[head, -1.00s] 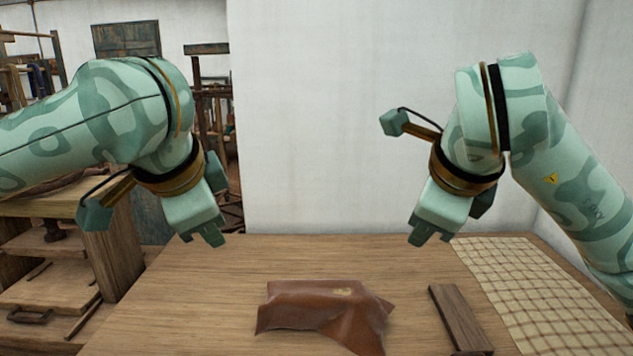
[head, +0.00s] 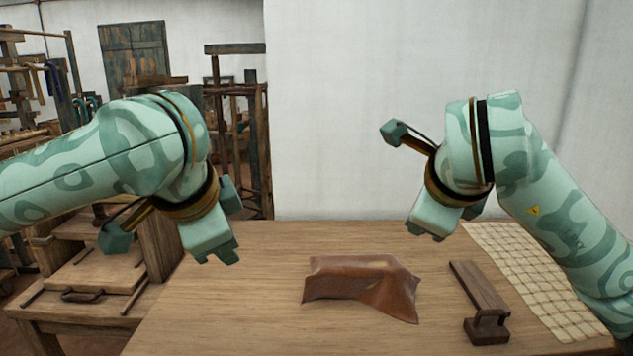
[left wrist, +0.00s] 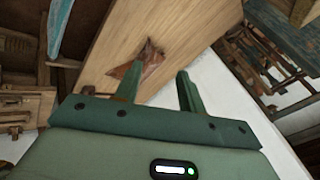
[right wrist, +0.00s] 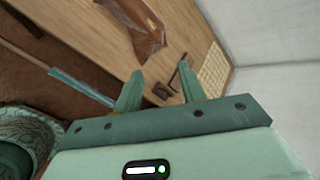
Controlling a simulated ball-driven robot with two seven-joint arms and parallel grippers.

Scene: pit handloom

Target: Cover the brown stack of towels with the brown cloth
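The brown cloth (head: 345,281) lies draped over a low, box-like shape on the table. Its right side hangs down in folds to a point on the table. A small tan patch shows on its top near the back right; I cannot tell what it is. The stack of towels is otherwise hidden. The cloth also shows in the left wrist view (left wrist: 151,58) and right wrist view (right wrist: 143,30). My left gripper (head: 217,256) is open and empty, above the table left of the cloth. My right gripper (head: 427,233) is open and empty, above and behind the cloth's right side.
A dark wooden block with a handle (head: 480,298) lies right of the cloth. A pale checked mat (head: 530,275) covers the table's right side. The wooden table (head: 235,300) is bare left of the cloth. Wooden loom frames (head: 235,130) stand at the back left.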

